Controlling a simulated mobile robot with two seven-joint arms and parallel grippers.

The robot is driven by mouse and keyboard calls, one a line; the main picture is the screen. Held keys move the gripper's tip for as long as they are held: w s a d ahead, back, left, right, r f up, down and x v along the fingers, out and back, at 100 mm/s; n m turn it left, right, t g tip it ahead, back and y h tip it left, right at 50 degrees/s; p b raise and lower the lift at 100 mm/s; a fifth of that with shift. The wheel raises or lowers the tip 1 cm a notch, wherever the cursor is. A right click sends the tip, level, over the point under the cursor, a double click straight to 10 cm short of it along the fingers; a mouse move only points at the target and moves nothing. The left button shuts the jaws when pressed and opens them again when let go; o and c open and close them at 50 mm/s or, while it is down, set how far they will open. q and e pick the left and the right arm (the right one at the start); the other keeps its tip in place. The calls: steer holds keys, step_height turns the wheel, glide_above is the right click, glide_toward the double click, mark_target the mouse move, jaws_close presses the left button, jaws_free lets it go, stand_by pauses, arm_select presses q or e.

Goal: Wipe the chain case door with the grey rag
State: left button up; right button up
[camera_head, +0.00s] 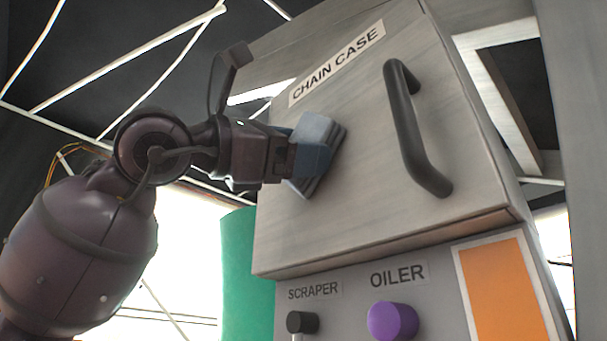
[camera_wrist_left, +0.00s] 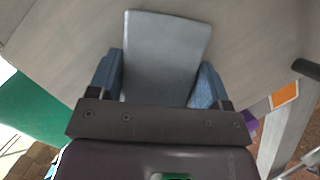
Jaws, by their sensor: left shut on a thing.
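The chain case door (camera_head: 365,150) is a grey metal panel with a "CHAIN CASE" label (camera_head: 337,63) at its upper left and a black bar handle (camera_head: 413,130) on its right half. My left gripper (camera_head: 308,158) is shut on the grey rag (camera_head: 318,130), a folded grey-blue pad. The rag is at the left part of the door, below the label, and seems to lie against it. In the left wrist view the rag (camera_wrist_left: 166,55) sits between the two blue fingers, with the door surface (camera_wrist_left: 250,45) behind it. My right gripper is not in view.
Below the door are a black "SCRAPER" knob (camera_head: 302,322), a purple "OILER" knob (camera_head: 392,321) and an orange panel (camera_head: 505,290). A green column (camera_head: 238,275) stands left of the case. The handle sticks out right of the rag; the door between them is clear.

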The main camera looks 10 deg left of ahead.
arm_select(q)
steer(key=w+a, duration=0.4)
steer(key=a, duration=0.1)
steer(key=shift+w+a, duration=0.15)
steer(key=shift+a, duration=0.1)
stand_by(0.5)
steer(key=s+a, duration=0.3)
steer(key=s, duration=0.1)
steer(key=shift+s+a, duration=0.35)
steer(key=shift+s, duration=0.05)
stand_by(0.4)
steer(key=shift+s+a, duration=0.9)
steer(key=shift+s, duration=0.3)
steer(key=shift+w+f, duration=0.1)
stand_by(0.3)
